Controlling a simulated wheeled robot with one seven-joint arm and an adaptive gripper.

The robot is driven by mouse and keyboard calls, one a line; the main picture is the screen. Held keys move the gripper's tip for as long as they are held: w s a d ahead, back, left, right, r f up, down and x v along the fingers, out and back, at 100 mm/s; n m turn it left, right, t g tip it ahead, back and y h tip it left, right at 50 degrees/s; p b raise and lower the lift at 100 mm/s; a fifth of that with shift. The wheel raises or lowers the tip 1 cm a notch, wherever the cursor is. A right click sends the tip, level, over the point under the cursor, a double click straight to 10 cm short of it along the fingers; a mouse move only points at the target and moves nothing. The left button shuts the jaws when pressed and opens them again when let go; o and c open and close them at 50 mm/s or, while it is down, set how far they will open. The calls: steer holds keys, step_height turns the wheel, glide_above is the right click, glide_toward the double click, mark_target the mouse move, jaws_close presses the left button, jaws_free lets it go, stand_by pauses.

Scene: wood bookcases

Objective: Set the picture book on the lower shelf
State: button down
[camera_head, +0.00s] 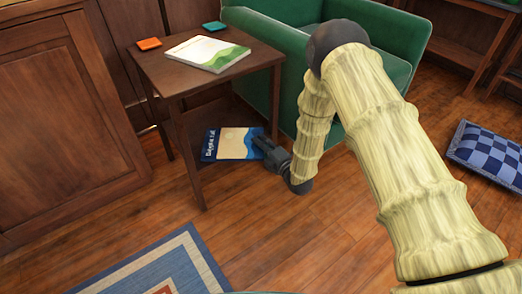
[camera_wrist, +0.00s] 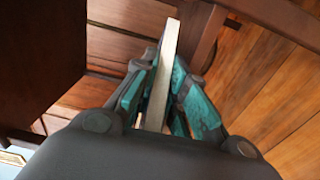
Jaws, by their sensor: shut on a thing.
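The picture book (camera_head: 230,143), with a blue, tan and white cover, is low at the side table, at the level of its lower shelf (camera_head: 218,117). Its cover faces up. My gripper (camera_head: 262,144) is shut on the book's right edge, reaching in from the right between the table legs. In the wrist view the book (camera_wrist: 162,75) is seen edge-on between the teal finger pads of my gripper (camera_wrist: 166,85). I cannot tell whether the book rests on the shelf or is slightly above it. The book hides part of the shelf.
The side table's top (camera_head: 170,75) holds a white and green book (camera_head: 207,53), an orange coaster (camera_head: 149,43) and a teal coaster (camera_head: 214,26). A green armchair (camera_head: 263,22) stands close behind right. A cabinet (camera_head: 60,120) is left. A checkered cushion (camera_head: 490,153) lies right.

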steer(key=shift+f+b, duration=0.55)
steer(key=shift+f, duration=0.55)
steer(key=shift+f, duration=0.15)
steer(key=c, duration=1.4)
jaws_free()
steer(key=shift+c, duration=0.2)
steer(key=p+v, duration=0.6)
steer(key=v, duration=0.6)
steer(key=shift+d, duration=0.1)
